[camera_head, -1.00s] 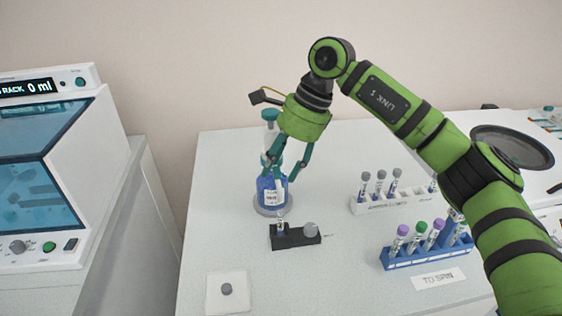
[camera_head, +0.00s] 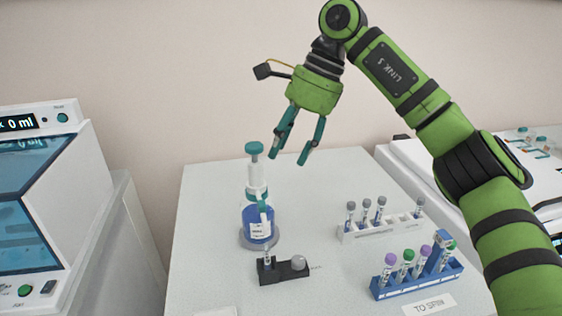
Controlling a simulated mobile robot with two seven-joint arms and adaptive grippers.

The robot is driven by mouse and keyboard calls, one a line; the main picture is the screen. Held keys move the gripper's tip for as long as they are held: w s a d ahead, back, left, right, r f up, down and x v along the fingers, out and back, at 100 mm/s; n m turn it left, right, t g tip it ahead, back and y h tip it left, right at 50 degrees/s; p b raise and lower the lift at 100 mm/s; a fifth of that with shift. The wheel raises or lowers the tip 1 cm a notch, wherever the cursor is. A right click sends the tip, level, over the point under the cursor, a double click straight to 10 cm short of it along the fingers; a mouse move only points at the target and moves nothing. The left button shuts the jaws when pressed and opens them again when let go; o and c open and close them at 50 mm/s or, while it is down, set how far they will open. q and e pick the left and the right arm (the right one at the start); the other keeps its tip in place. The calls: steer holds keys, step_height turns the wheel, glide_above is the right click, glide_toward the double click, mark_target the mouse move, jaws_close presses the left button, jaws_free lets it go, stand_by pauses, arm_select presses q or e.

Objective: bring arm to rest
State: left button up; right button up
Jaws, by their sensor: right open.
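My right arm comes in from the right, and its green gripper (camera_head: 288,161) hangs in the air above the table. The gripper is open and empty, its two teal fingers apart and pointing down. Below and to the left of it stands a blue-filled bottle (camera_head: 258,226) with a white dispenser top and teal cap (camera_head: 254,149), on a grey round base. The gripper looks clear of the bottle. My left gripper is not in view.
A black holder (camera_head: 284,271) with a tube stands in front of the bottle. A white rack (camera_head: 383,230) with grey-capped tubes and a blue rack (camera_head: 416,280) with several capped tubes stand at right. A machine (camera_head: 85,200) stands at left. The table's back middle is clear.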

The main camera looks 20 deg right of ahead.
steer(key=shift+r, duration=0.25)
